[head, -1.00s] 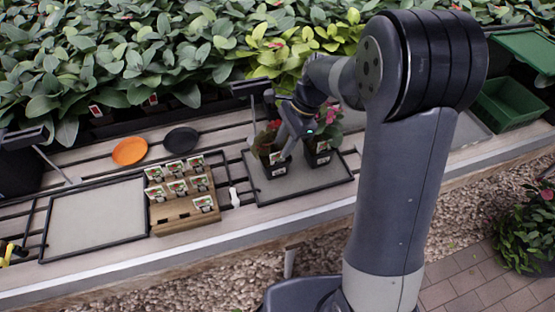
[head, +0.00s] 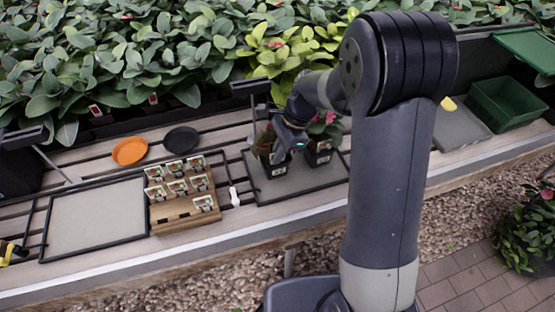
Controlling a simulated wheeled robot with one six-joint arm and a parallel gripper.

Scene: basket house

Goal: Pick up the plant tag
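Several plant tags (head: 178,187) with pictures on them stand upright in rows on a stepped wooden rack (head: 185,213) on the bench, left of the middle. One tag (head: 204,202) stands alone at the right of the front row. My gripper (head: 280,157) is well to the right of the rack, over the left potted plant (head: 271,161) on the tray. It points down and hides part of that plant. The fingers are too small and dark to show whether they are open or shut, or whether they hold anything.
A second potted plant (head: 319,150) shares the black-rimmed tray (head: 304,186). An empty framed tray (head: 95,218) lies left of the rack. Behind are an orange saucer (head: 130,151) and a black saucer (head: 181,139). A green crate (head: 507,104) stands at the right.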

